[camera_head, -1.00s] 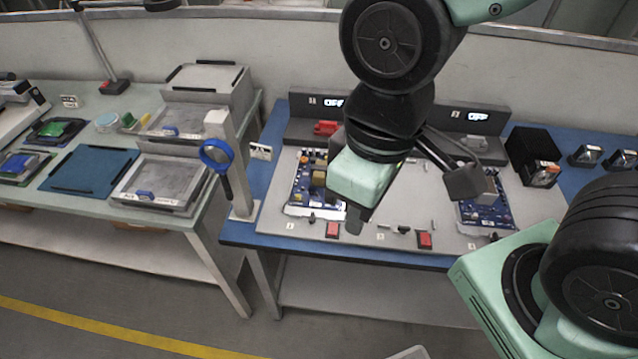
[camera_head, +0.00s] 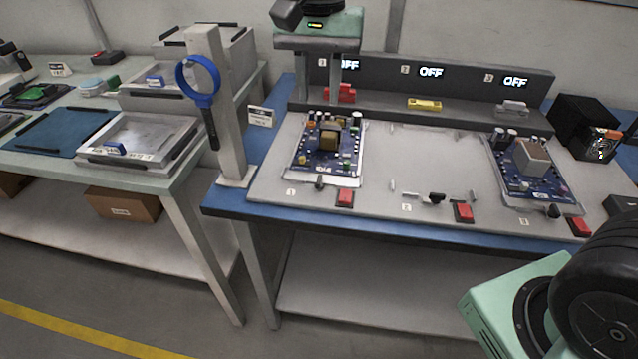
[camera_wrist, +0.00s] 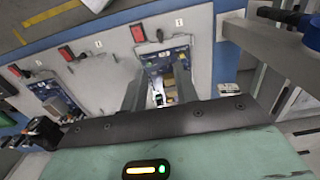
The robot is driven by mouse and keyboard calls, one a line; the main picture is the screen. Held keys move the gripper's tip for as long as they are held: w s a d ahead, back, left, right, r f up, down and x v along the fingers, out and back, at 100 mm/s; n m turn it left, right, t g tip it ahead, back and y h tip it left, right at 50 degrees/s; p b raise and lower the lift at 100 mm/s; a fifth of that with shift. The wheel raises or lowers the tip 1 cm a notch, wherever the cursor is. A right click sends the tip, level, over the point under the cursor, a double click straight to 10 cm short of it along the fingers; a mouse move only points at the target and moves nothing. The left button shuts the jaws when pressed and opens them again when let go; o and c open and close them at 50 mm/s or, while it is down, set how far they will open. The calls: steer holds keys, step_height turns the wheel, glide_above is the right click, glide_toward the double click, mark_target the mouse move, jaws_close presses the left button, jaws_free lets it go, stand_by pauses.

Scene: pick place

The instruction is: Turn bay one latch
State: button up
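Bay one holds a blue circuit board (camera_head: 350,160) on the grey fixture plate. At its front edge, by the label 1, is a small black knob (camera_head: 320,182), which looks like the latch, left of a red button (camera_head: 345,197). In the wrist view the knob (camera_wrist: 160,36) shows beyond the fingers, near the red button (camera_wrist: 138,33). My gripper (camera_head: 320,100) is over the back of bay one, pointing down. Its two fingers are apart with nothing held between them. In the wrist view the fingers (camera_wrist: 158,98) partly hide the board.
A grey rear panel has displays reading OFF (camera_head: 431,72); a red block (camera_head: 345,90) sits behind the fingers. Bay two (camera_head: 430,150) has no board; bay three holds another board (camera_head: 530,165). A post with a blue magnifier (camera_head: 198,82) stands left of bay one.

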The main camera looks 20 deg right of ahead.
mark_target(319, 179)
step_height(319, 179, down, 17)
steer(key=shift+f+b, duration=0.1)
steer(key=shift+b, duration=1)
jaws_close()
